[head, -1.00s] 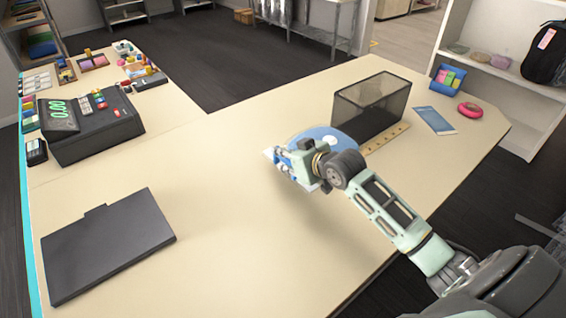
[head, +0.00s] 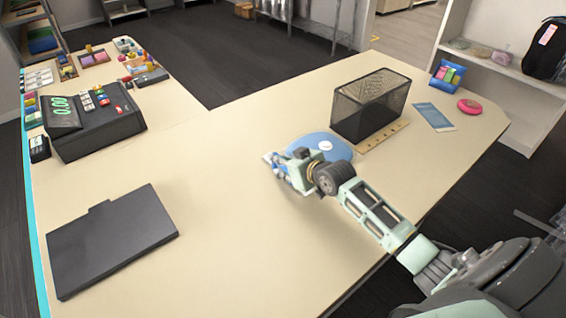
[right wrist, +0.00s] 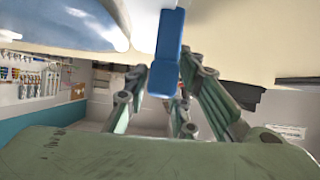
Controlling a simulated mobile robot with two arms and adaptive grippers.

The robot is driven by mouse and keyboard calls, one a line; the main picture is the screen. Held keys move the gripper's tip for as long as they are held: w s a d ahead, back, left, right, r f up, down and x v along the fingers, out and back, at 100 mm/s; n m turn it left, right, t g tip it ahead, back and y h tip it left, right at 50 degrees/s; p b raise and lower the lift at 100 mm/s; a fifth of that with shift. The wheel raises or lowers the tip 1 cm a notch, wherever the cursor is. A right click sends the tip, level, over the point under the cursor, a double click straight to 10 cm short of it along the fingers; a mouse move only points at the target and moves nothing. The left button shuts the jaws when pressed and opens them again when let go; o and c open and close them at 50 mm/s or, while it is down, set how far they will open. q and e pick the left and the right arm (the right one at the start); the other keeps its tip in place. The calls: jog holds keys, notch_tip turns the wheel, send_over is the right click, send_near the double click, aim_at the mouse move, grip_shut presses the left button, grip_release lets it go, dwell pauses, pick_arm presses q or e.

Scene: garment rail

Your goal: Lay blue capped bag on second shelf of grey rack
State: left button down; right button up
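The blue bag (head: 327,146) with a round pale cap lies on the cream counter, just behind and right of my right gripper (head: 276,166) in the head view. In the right wrist view the bag's blue body and pale edge (right wrist: 65,22) fill the upper left, beside the fingers. My right gripper (right wrist: 170,50) shows its blue fingertip pads as one block, so it looks shut; I see no bag material between them. My left gripper is not in view. A grey rack (head: 318,32) stands at the far back, only its lower part showing.
A dark register (head: 98,125) and a grey folder (head: 113,240) are on the left. White shelving (head: 540,82) stands at the right. The counter's middle is clear.

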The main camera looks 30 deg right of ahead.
jog(key=shift+o, duration=0.8)
jog(key=shift+r, duration=0.1)
